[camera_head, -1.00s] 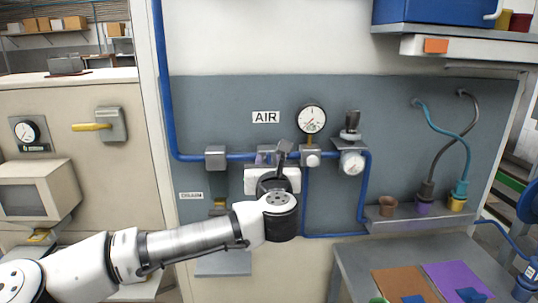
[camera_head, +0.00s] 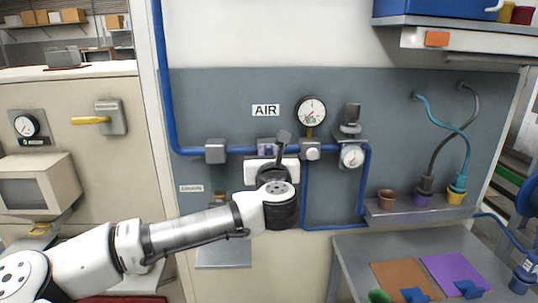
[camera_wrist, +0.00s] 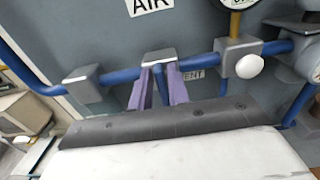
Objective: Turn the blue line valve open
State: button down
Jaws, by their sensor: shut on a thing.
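The blue line runs across the grey wall panel under the AIR sign (camera_head: 265,110). A grey valve block (camera_wrist: 158,56) sits on this line in the wrist view. A narrow blue handle (camera_wrist: 162,84) hangs below the block, roughly crosswise to the pipe. My gripper (camera_wrist: 160,88) has its two lilac fingers on either side of the handle and is shut on it. In the head view my gripper (camera_head: 267,151) is at the line between a grey bracket and the gauge fitting. My white and black hand hides most of the handle there.
A grey bracket (camera_head: 215,151) is on the pipe to the left. A round gauge (camera_head: 311,111) and a regulator (camera_head: 351,155) stand close on the right. A small shelf (camera_head: 420,211) with cups and a grey workbench (camera_head: 350,247) are at lower right.

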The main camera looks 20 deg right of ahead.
jog(key=shift+f+n+b, duration=0.2)
jog(key=shift+n+b, duration=0.2)
jog(key=shift+b, duration=0.05)
jog(key=shift+w+a+f+n+b, duration=0.1)
jog(key=shift+a+f+n+b, duration=0.15)
jog(key=shift+n+b, duration=2.05)
jog(key=shift+a+f+n+b, duration=0.2)
jog(key=shift+n+b, duration=1.15)
jog(key=shift+n, duration=1.9)
jog(key=shift+w+a+f+n+b, duration=0.15)
jog(key=shift+f+n+b, duration=0.15)
jog(key=shift+n+b, duration=2)
jog(key=shift+s+n+p, duration=0.1)
jog(key=shift+n+p, duration=0.3)
jog(key=shift+n, duration=0.25)
jog(key=shift+r, duration=0.1)
jog(key=c, duration=1.5)
grip_release()
jog(key=shift+d, duration=0.1)
